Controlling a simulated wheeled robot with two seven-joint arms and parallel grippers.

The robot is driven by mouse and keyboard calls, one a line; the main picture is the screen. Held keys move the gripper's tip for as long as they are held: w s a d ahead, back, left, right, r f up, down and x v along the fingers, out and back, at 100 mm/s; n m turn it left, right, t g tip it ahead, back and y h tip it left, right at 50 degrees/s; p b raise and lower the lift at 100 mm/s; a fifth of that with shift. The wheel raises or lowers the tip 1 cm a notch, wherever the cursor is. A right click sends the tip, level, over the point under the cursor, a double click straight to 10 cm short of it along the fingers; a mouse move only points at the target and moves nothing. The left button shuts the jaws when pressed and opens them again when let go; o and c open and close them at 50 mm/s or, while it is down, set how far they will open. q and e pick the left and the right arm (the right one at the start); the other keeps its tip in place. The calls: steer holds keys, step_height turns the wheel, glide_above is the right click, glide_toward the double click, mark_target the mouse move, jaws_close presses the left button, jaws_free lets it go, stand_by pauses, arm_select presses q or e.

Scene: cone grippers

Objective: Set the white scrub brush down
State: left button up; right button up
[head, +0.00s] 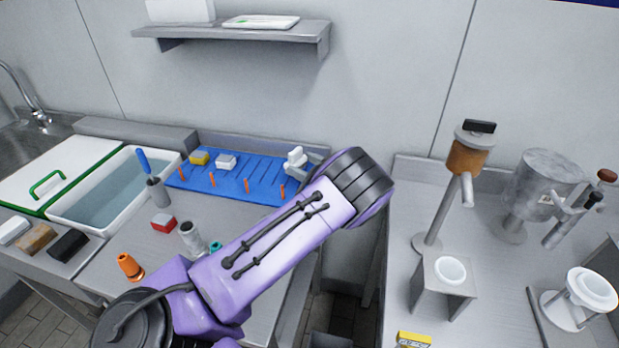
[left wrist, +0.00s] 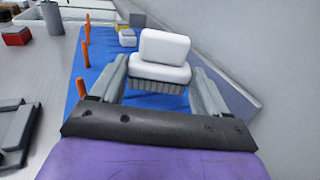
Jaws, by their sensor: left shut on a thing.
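The white scrub brush (left wrist: 163,62) has a white two-part body and grey bristles pointing down. My left gripper (left wrist: 160,83) is shut on it, with one grey finger on each side. In the head view the brush (head: 295,158) is at the right end of the blue pegged mat (head: 232,188), and my left gripper (head: 304,163) reaches it from the right, partly hidden behind my purple arm. The brush is over the mat, bristles close to its surface; I cannot tell whether they touch. My right gripper is not in view.
A yellow-topped block (head: 199,158) and a white-topped block (head: 226,161) sit on the mat's left part. Orange pegs (head: 248,186) line its front. A red block (head: 164,222), a cup with a blue-handled tool (head: 157,193) and a water basin (head: 103,195) are left. A wall rises behind.

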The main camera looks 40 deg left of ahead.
arm_select(q)
steer(key=shift+f, duration=0.25)
steer(key=f+b, duration=0.3)
steer(key=shift+w+a+f, duration=0.1)
steer(key=shift+w+f, duration=0.25)
steer(key=shift+f, duration=0.05)
steer(key=shift+w, duration=0.1)
steer(key=shift+s+r, duration=0.2)
steer(key=shift+f, duration=0.15)
steer(key=o, duration=1)
steer(key=shift+o, duration=0.5)
steer(key=shift+w, duration=0.1)
steer(key=shift+d+r, duration=0.2)
steer(key=w+d+b, duration=0.1)
steer(key=d+b, duration=0.2)
steer(key=d, duration=0.8)
steer(key=shift+w+d, duration=0.15)
steer(key=shift+d, duration=0.1)
